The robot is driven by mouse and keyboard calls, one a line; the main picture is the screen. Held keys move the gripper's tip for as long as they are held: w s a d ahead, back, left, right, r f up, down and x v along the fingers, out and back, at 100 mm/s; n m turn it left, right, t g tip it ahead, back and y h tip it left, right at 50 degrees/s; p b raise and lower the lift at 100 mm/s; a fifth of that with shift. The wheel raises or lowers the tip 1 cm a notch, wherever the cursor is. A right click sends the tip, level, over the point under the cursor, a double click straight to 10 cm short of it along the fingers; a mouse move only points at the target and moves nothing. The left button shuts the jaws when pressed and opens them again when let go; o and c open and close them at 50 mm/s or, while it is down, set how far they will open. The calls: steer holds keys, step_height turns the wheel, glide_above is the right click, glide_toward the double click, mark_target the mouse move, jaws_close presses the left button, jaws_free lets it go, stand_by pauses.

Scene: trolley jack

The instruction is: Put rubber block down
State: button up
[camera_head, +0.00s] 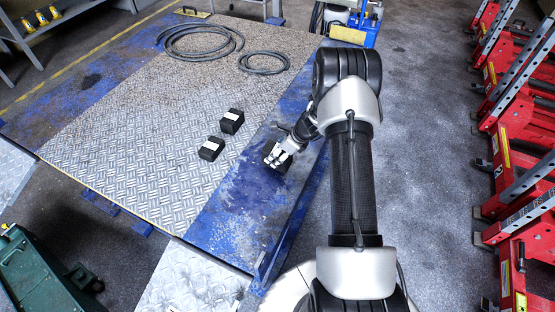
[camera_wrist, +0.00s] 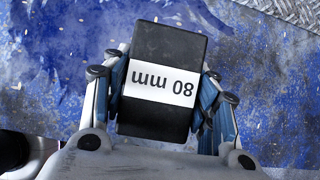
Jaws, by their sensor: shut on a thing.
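A black rubber block (camera_wrist: 166,45) with a white "80 mm" label, upside down in the wrist view, sits between the two fingers of my gripper (camera_wrist: 165,92). The fingers close on its two sides. I cannot tell whether the block touches the blue surface. Two other black blocks with white labels stand on the diamond-plate area to the left, one nearer (camera_head: 211,149) and one farther (camera_head: 232,121).
Coiled dark hoses (camera_head: 200,42) lie at the platform's far end, with a smaller coil (camera_head: 264,63) beside them. Red metal stands (camera_head: 515,150) line the right side. A green machine (camera_head: 35,275) is at the lower left. The plate left of the blocks is clear.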

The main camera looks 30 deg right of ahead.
steer(key=shift+f+b, duration=0.3)
steer(key=shift+f, duration=1)
steer(key=shift+f, duration=0.1)
steer(key=o, duration=1.6)
